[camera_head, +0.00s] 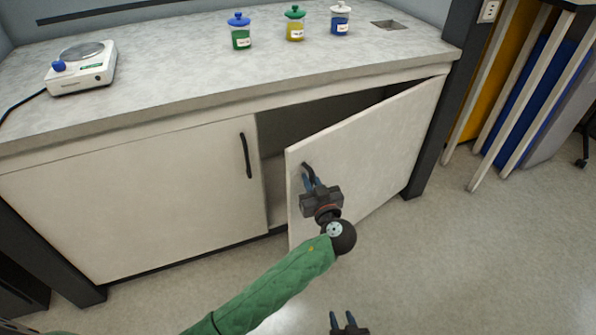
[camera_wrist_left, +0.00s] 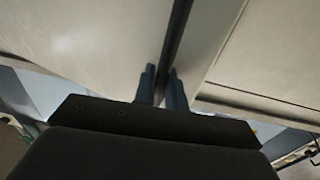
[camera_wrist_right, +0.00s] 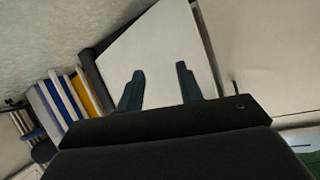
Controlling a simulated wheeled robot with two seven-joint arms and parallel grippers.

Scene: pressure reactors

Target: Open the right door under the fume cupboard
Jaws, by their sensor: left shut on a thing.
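The right door (camera_head: 375,150) under the fume cupboard stands partly open, swung outward on its right side, with a dark gap into the cabinet behind it. My left gripper (camera_head: 309,180) is shut on the door's dark handle (camera_head: 306,169) near the door's left edge. In the left wrist view the fingers (camera_wrist_left: 162,88) close around the dark handle bar, close to the pale door face. My right gripper (camera_head: 345,319) is low at the bottom of the head view, away from the door. In the right wrist view its fingers (camera_wrist_right: 160,88) are apart with nothing between them.
The left door (camera_head: 140,205) is closed, with its own dark handle (camera_head: 245,155). The worktop holds a scale (camera_head: 82,68) and bottles with blue (camera_head: 240,32), green (camera_head: 295,24) and white (camera_head: 340,18) lids. Coloured panels (camera_head: 530,85) lean at right. The floor before the door is clear.

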